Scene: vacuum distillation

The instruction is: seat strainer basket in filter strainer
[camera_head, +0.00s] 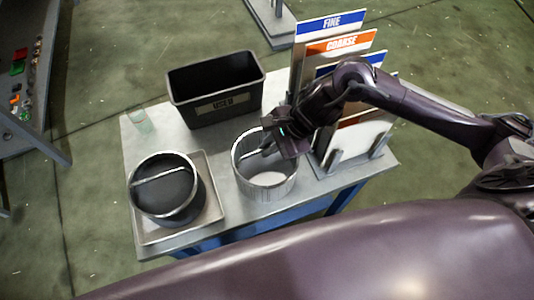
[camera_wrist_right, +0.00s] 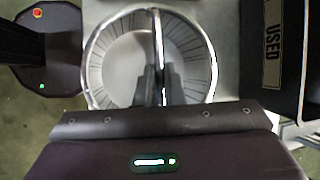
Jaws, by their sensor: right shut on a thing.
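A pale metal strainer basket (camera_head: 265,193), round and open at the top, stands on the table. A bar handle crosses its mouth. My right gripper (camera_head: 268,148) reaches into its mouth from above and is shut on the handle. In the right wrist view the fingers (camera_wrist_right: 157,84) close on the bar near the middle of the basket (camera_wrist_right: 118,55). A dark round pot (camera_head: 178,213) with a bar across its top stands to the left. I cannot tell whether it is the filter strainer or another basket. My left gripper is out of view.
The dark pot stands in a shallow metal tray (camera_head: 213,212). A black bin (camera_head: 215,90) labelled USED stands behind. A rack of boards (camera_head: 330,46), marked FINE and COARSE, is close to my right arm.

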